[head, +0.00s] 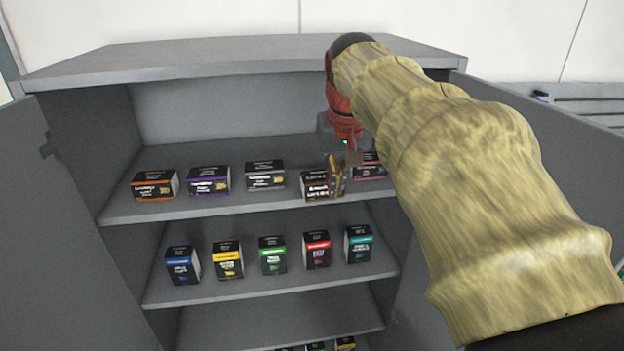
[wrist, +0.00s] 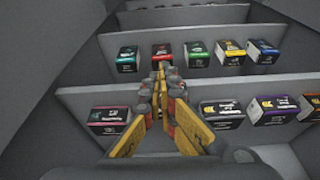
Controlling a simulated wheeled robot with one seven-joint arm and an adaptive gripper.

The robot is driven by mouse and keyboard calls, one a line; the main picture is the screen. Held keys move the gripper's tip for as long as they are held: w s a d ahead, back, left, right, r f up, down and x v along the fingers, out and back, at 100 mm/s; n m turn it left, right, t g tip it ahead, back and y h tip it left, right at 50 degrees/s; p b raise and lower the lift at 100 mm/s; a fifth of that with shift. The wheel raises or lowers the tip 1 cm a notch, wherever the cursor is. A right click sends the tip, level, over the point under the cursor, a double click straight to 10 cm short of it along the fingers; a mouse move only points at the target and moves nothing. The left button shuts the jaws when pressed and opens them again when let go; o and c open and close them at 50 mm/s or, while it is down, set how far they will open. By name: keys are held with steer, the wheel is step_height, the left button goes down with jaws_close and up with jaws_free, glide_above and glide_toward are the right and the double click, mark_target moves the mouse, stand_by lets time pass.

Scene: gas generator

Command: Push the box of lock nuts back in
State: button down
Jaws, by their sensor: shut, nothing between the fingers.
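The brown-labelled box (head: 316,187) on the top shelf looks like the box of lock nuts, though its lettering is blurred. It stands farther forward than its neighbours, close to the shelf's front edge. My gripper (head: 338,178) is shut and empty, with its yellow fingers at the right side of this box, overlapping its right edge in the head view. I cannot tell whether they touch. In the wrist view, my gripper (wrist: 160,78) points into the cabinet, and its fingers hide the brown-labelled box.
An orange box (head: 154,186), a purple box (head: 209,181) and a grey-labelled box (head: 264,175) stand left on the top shelf (head: 240,203). A pink-labelled box (wrist: 108,120) stands on the brown box's other side. Several boxes fill the shelf below. Open doors (head: 70,200) flank the cabinet.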

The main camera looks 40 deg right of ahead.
mark_target(326, 186)
steer(key=w+d+f+p, duration=0.1)
steer(key=w+d+f, duration=0.2)
steer(key=w+f, duration=0.2)
steer(key=shift+s+x, duration=0.25)
steer(key=shift+x, duration=0.85)
steer(key=shift+w+d+f, duration=0.1)
steer(key=w+d, duration=0.1)
steer(key=w+d+p, duration=0.1)
steer(key=w, duration=0.1)
steer(key=shift+w+d, duration=0.15)
steer(key=shift+w, duration=0.05)
steer(key=shift+s, duration=0.15)
steer(key=shift+a, duration=0.2)
